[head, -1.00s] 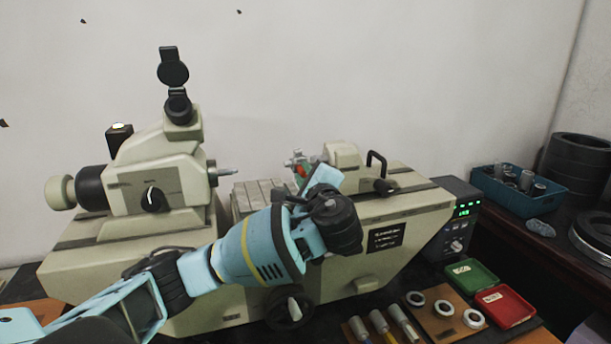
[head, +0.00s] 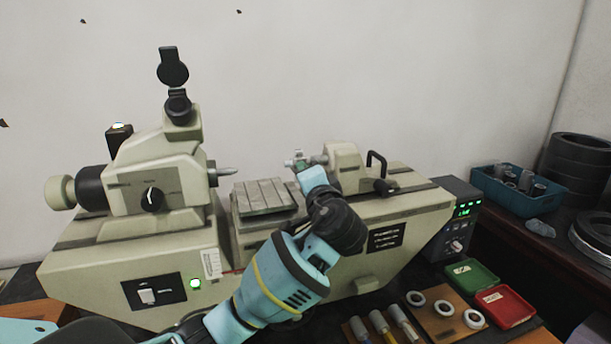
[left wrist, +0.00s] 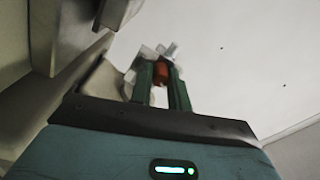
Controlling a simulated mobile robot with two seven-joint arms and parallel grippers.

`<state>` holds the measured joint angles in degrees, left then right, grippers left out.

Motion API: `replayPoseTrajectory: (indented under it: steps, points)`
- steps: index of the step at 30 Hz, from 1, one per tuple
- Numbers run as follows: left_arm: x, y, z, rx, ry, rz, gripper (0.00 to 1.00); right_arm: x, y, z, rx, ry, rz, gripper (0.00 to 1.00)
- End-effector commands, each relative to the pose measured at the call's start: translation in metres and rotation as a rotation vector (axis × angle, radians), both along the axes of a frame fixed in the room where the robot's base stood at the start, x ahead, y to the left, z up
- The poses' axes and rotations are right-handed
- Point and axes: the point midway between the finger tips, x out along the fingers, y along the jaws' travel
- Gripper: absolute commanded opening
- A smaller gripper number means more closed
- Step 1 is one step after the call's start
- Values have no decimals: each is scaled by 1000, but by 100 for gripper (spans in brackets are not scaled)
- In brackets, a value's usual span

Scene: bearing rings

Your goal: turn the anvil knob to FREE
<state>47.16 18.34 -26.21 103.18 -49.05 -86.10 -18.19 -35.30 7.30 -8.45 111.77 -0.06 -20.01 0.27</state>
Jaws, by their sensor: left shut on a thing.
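The beige measuring machine (head: 110,262) stands on the bench. Its anvil end, with a silver spindle (head: 319,160), juts left from the tailstock (head: 346,165). My left gripper (head: 299,166) is at the tip of that spindle. In the left wrist view my left gripper (left wrist: 161,88) has its two green fingers shut around an orange-brown piece, seemingly the anvil knob (left wrist: 161,73). Silver metal parts show just beyond it. In the head view the fingers mostly hide the knob, and no FREE marking is legible. My right gripper is not in view.
A grooved stage (head: 263,196) lies left of my gripper, and the headstock (head: 155,178) stands farther left. A black handle (head: 376,163) rises on the right. Green (head: 472,274) and red (head: 503,306) trays and rings on a board (head: 447,322) lie front right.

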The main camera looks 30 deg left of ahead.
Motion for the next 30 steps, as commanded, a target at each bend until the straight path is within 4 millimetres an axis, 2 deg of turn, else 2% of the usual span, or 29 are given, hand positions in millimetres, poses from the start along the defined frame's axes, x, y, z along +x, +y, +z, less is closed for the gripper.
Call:
replayPoseTrajectory:
  steps: [15, 30]
  points:
    - [1, -1, -3, -292, -335, -1, 0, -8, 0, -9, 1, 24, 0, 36]
    - [0, -1, -1, -408, -476, 0, 0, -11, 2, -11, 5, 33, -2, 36]
